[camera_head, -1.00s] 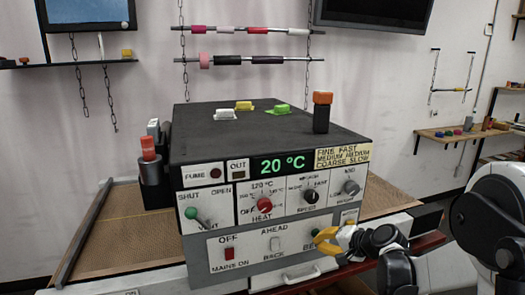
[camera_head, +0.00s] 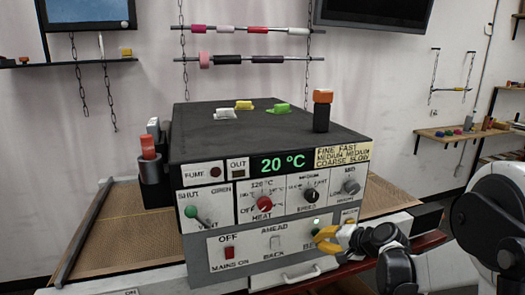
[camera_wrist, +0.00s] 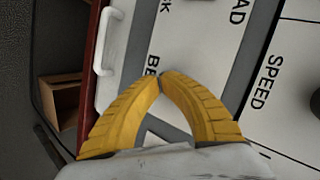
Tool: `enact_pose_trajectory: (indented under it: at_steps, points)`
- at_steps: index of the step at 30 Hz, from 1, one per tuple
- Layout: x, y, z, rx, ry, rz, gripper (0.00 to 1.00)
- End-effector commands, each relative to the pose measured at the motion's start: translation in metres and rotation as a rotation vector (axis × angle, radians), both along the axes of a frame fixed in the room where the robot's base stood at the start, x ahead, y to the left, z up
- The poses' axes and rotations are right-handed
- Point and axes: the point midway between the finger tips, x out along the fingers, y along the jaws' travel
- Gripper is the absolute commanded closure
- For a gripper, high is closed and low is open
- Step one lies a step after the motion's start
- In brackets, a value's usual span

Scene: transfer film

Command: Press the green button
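The control box has a white lower panel (camera_head: 255,262) with a red mains switch, an AHEAD/BACK switch and, at its right end, a small green button (camera_head: 315,232) above a partly covered label starting "BE". My gripper (camera_head: 318,238) has yellow fingers and is at this right end, right in front of the button, covering part of it. In the wrist view my gripper (camera_wrist: 160,76) is shut with its fingertips together beside the "BE" lettering. The button is hidden there behind the fingers. I cannot tell whether the fingertips touch it.
A green-tipped VENT lever (camera_head: 191,212), a red HEAT knob (camera_head: 264,204) and a black SPEED knob (camera_head: 310,196) sit on the upper panel. A white handle (camera_head: 301,275) is below. An orange-topped post (camera_head: 322,110) stands on the box.

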Motion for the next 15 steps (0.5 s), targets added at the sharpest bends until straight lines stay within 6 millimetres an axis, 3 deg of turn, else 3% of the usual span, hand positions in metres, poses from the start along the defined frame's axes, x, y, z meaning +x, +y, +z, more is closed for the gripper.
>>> enact_pose_trajectory:
  at_steps: [10, 15]
  points:
    - [-0.003, -0.001, 0.000, 0.000, 0.000, 0.000, 1.00]
    - [-0.014, -0.005, 0.000, -0.001, 0.001, 0.000, 1.00]
